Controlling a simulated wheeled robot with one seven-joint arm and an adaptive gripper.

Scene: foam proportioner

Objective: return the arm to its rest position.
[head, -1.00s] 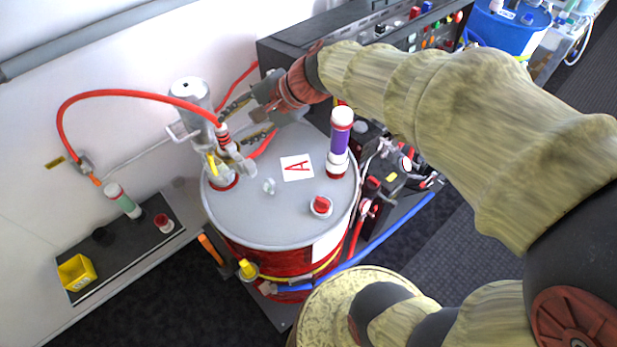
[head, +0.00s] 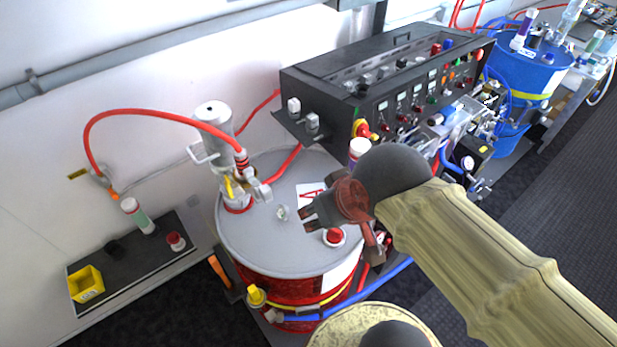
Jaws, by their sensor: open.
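My gripper (head: 312,218) shows in the head view above the grey lid of the red drum (head: 262,243), near the lid's right side. Its jaws are apart with nothing seen between them. My arm, in a pale yellowish sleeve, reaches in from the lower right and bends at a dark joint just behind the gripper. The gripper partly hides the white label marked A (head: 307,192). My arm hides part of the purple and white tube (head: 359,148) standing on the drum.
A pump (head: 216,135) with a red hose stands on the drum's left side. A black control panel (head: 400,95) is behind. A blue drum (head: 527,70) stands far right. A black shelf mat (head: 130,252) with a yellow bin (head: 86,284) is left. Dark floor is open at right.

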